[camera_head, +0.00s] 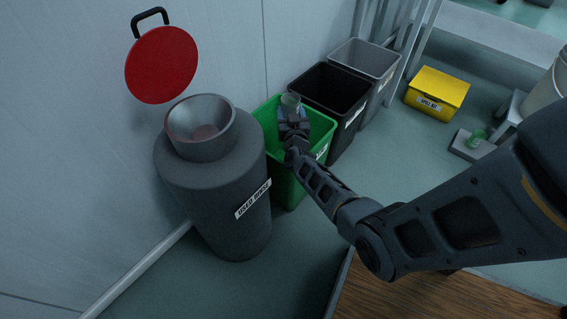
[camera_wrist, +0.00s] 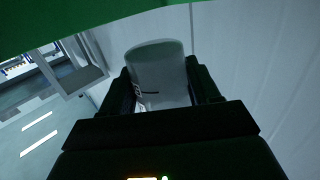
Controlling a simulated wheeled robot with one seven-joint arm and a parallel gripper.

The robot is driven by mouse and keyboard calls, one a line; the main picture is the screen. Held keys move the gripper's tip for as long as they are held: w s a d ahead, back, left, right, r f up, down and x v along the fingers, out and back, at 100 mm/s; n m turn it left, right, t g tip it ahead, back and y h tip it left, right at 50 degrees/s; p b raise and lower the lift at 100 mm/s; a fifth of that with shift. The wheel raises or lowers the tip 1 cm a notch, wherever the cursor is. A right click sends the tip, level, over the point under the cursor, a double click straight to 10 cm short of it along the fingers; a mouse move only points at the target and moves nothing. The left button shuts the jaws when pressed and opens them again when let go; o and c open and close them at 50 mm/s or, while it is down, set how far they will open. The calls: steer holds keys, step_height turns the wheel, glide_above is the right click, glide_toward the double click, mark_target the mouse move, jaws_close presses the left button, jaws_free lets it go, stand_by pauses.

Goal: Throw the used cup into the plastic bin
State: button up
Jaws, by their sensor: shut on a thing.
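A small clear, pale cup (camera_head: 290,101) is held upright-looking at the tip of my gripper (camera_head: 292,113), over the mouth of the green bin (camera_head: 285,185). In the wrist view the cup (camera_wrist: 158,72) sits between the two dark fingers of my gripper (camera_wrist: 163,88), which is shut on it. A green bin wall (camera_wrist: 90,15) crosses the top of the wrist view. My gripper and arm cover part of the green bin's opening and part of its label, which is too small to read. Which bin is for plastic cannot be told.
A black bin (camera_head: 338,128) and a grey bin (camera_head: 364,62) stand behind the green one. Left is a dark "USED RINSE" drum (camera_head: 215,220) with a funnel (camera_head: 205,145); a red disc (camera_head: 161,65) hangs above it. A yellow box (camera_head: 438,90) stands at right.

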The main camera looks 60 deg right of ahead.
mark_target(292, 106)
steer(key=o, duration=1.2)
steer(key=shift+r, duration=0.1)
step_height(292, 106, up, 5)
steer(key=p, duration=0.4)
steer(key=shift+s+d+r+b, duration=0.35)
steer(key=shift+s+d+r, duration=0.6)
steer(key=shift+s, duration=0.8)
steer(key=shift+s+d+r+b, duration=0.35)
steer(key=shift+s+d+r, duration=0.55)
steer(key=shift+s, duration=0.8)
steer(key=shift+s+d+r+b, duration=0.35)
steer(key=shift+s+d+r, duration=0.6)
steer(key=shift+s, duration=0.8)
steer(key=shift+a, duration=0.1)
